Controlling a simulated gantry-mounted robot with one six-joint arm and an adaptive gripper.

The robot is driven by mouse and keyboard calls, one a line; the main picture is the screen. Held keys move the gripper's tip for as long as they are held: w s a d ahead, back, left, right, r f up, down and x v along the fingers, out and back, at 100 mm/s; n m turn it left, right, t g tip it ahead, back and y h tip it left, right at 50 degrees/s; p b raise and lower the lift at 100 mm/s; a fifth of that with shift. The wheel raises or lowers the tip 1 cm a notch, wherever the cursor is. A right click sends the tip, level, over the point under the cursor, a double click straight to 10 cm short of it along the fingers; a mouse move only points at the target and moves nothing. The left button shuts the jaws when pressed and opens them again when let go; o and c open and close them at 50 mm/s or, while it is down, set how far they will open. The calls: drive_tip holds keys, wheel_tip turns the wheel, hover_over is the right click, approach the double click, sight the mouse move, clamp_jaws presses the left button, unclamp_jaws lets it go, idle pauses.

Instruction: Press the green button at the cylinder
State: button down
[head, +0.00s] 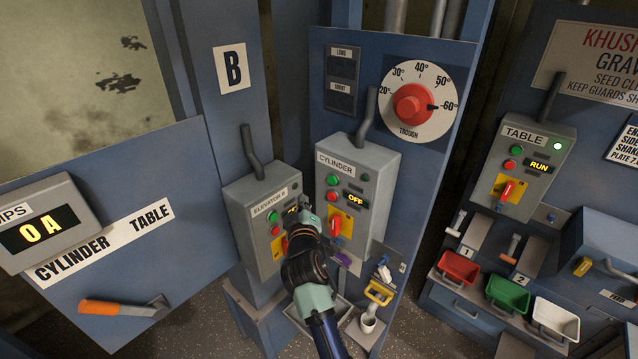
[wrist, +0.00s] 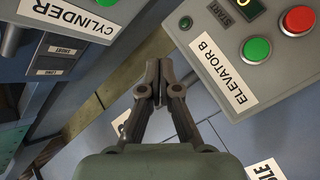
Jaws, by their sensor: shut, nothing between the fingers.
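The CYLINDER control box (head: 384,180) is a grey box that carries a green button (head: 333,180), a red button (head: 331,196) below it and a display (head: 355,200) reading OFF. My gripper (head: 304,212) is shut and empty, in front of the gap between this box and the ELEVATOR B box (head: 246,205), left of and below the green button. In the wrist view, the closed fingertips (wrist: 157,66) point between the two boxes, touching neither as far as I can see.
The ELEVATOR B box has its own green button (head: 274,217) and red button, close to my gripper. A red and yellow switch (head: 336,227) sits low on the CYLINDER box. The TABLE box (head: 528,160) stands at right.

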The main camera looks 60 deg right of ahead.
sight(332, 180)
drive_tip(key=s+d, duration=0.2)
drive_tip(key=d, duration=0.6)
drive_tip(key=shift+d, duration=0.2)
drive_tip(key=shift+d, duration=0.15)
idle(1.3)
drive_tip(key=shift+s+d, duration=0.15)
drive_tip(key=shift+d, duration=0.15)
drive_tip(key=shift+s+d, duration=0.1)
drive_tip(key=shift+d, duration=0.35)
idle(0.8)
drive_tip(key=shift+a, duration=0.1)
drive_tip(key=shift+w+a, duration=0.2)
drive_tip(key=shift+a, duration=0.55)
